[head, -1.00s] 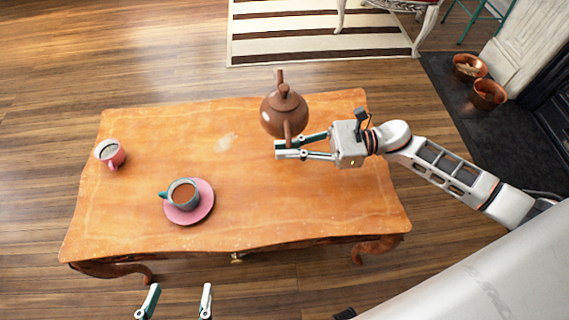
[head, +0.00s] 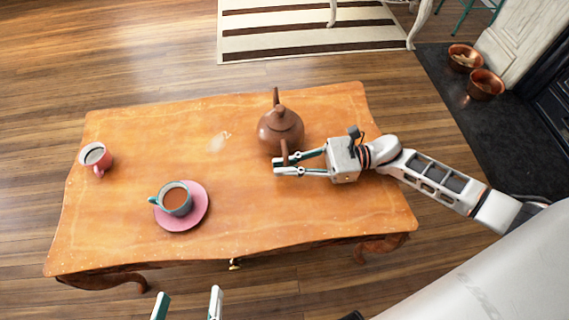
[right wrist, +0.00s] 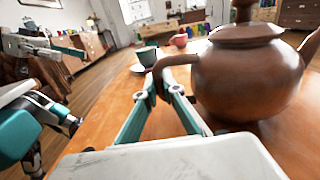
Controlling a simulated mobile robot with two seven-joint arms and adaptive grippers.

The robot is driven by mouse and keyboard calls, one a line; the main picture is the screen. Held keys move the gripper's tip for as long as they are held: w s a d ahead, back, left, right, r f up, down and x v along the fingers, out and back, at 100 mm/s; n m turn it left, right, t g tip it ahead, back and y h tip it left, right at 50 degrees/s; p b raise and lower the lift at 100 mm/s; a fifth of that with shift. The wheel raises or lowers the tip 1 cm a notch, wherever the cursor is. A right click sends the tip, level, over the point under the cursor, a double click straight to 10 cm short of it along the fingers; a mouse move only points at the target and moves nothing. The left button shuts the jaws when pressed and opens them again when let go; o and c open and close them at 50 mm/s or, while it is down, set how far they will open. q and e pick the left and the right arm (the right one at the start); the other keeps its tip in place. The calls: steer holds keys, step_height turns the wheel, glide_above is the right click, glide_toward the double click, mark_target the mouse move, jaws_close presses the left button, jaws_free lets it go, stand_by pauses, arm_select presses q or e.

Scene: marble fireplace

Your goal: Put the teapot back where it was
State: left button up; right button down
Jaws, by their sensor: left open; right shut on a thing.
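The brown teapot (head: 280,132) is upright over the back right part of the wooden table (head: 130,215). Its base looks at or very near the tabletop; I cannot tell if it touches. It fills the right side of the right wrist view (right wrist: 245,80). My right gripper (head: 278,162) is shut on the thin curved part at the teapot's near side; the fingers also show in the right wrist view (right wrist: 160,85). My left gripper (head: 187,303) is open and empty in front of the table's near edge, partly cut off.
A teal cup (head: 174,199) of brown drink stands on a pink saucer (head: 196,215). A pink cup (head: 96,159) stands at the table's left. A pale smudge (head: 218,142) shows left of the teapot. The tabletop's front right is clear.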

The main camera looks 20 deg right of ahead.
arm_select(q)
steer(key=shift+s+d+f, duration=0.1)
steer(key=shift+s+f, duration=0.05)
steer(key=shift+s, duration=0.05)
arm_select(e)
steer(key=c, duration=2.2)
jaws_free()
steer(key=shift+o, duration=0.2)
steer(key=shift+r, duration=0.2)
steer(key=v, duration=1.1)
steer(key=shift+s+d+f+b, duration=0.1)
steer(key=shift+f+b, duration=0.05)
steer(key=shift+b, duration=0.15)
arm_select(q)
steer(key=shift+s+d+f+n, duration=0.15)
steer(key=shift+d+n, duration=0.1)
steer(key=shift+n, duration=0.05)
arm_select(e)
steer(key=shift+s+d, duration=0.1)
steer(key=shift+d, duration=0.3)
arm_select(q)
steer(key=shift+a, duration=0.1)
